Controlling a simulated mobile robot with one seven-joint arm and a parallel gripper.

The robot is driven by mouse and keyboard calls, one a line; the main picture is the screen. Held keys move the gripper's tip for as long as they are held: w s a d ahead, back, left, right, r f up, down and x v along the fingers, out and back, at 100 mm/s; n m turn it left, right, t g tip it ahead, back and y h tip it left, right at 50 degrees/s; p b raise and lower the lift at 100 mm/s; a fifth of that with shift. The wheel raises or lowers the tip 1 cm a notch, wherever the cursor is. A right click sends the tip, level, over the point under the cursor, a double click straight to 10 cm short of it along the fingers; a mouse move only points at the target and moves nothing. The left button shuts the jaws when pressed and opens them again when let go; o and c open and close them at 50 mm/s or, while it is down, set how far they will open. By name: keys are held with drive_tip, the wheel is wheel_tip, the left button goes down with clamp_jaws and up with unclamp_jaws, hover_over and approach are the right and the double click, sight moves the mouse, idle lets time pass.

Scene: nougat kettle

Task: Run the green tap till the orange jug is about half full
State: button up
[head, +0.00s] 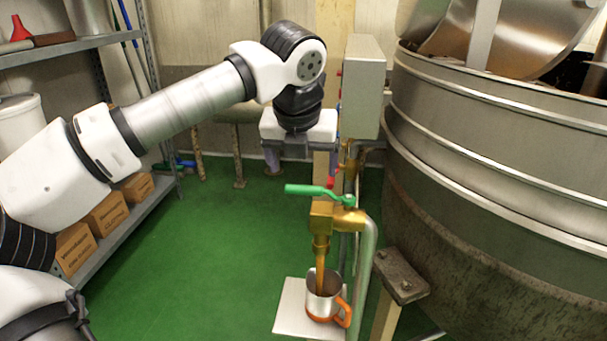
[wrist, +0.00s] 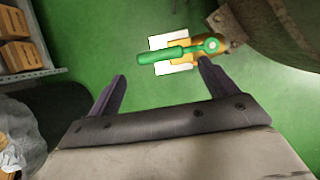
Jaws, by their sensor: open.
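The green tap (head: 312,190) has its lever pointing left above a brass body and spout (head: 321,222). A brown stream runs from the spout down into the jug. The orange jug (head: 318,307), metal-sided with an orange handle and base, stands upright under the spout; its fill level cannot be made out. My gripper (head: 302,170) is open and empty, pointing down above and behind the lever. In the wrist view, the green lever (wrist: 165,55) lies beyond the fingertips of my gripper (wrist: 160,85), apart from them; the jug is hidden there.
A white board (head: 290,318) lies under the jug. A large steel kettle (head: 480,170) fills the right side. A grey box (head: 362,85) stands behind the tap. A shelf with cartons (head: 105,215) is at left. Green floor left of the tap is clear.

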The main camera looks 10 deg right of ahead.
drive_tip(key=v, duration=0.8)
drive_tip(key=shift+p, duration=0.45)
drive_tip(key=shift+f, duration=0.1)
idle(6.7)
